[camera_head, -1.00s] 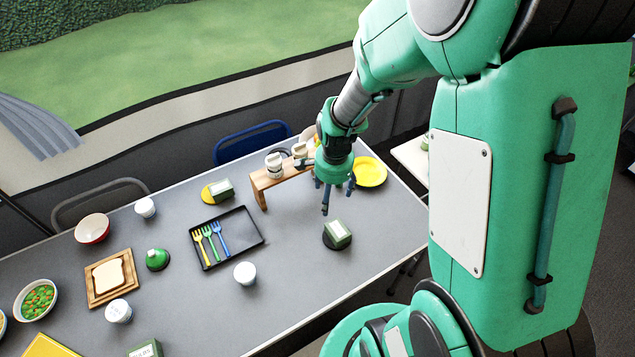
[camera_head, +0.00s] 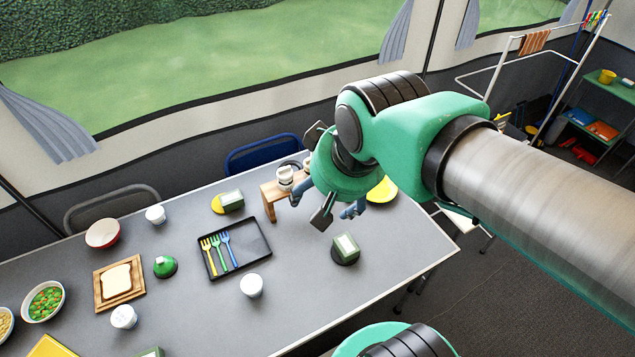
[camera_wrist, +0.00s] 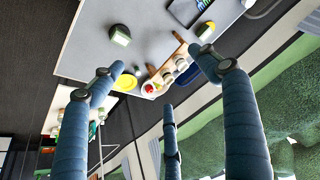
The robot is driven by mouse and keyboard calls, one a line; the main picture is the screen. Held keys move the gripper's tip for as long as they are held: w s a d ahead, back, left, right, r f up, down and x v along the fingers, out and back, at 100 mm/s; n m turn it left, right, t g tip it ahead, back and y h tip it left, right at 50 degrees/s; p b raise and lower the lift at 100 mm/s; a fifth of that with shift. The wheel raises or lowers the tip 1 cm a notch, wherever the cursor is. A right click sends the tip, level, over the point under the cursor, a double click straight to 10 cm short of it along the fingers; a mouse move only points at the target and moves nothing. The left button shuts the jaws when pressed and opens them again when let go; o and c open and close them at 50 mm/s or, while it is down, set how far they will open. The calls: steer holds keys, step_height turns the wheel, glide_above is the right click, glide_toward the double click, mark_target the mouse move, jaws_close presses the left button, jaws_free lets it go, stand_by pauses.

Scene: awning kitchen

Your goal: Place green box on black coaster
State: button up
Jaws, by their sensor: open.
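A green box (camera_head: 346,245) with a pale label sits on a round black coaster (camera_head: 343,261) near the right front of the table. In the wrist view that green box (camera_wrist: 120,35) shows at the upper left. Another green box (camera_head: 231,200) rests on a yellow coaster (camera_head: 217,204) behind the fork tray. Part of a third green box (camera_head: 150,353) shows at the bottom edge. My gripper (camera_head: 338,212) is open and empty above the table, behind the box on the black coaster. In the wrist view its fingers (camera_wrist: 160,85) are spread apart with nothing between them.
A black tray (camera_head: 262,240) holds several forks. A wooden stand (camera_head: 268,198) with white cups is partly hidden by my gripper. A yellow plate (camera_head: 383,190) is at the right. A white cup (camera_head: 251,285) stands in front of the tray. The front right of the table is clear.

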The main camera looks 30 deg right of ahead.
steer(key=shift+s+a+r+n, duration=0.25)
steer(key=shift+s+r+n, duration=0.15)
steer(key=shift+s, duration=0.2)
steer(key=shift+s+a+r+n, duration=0.2)
steer(key=shift+s+r+n, duration=0.2)
steer(key=shift+s, duration=0.2)
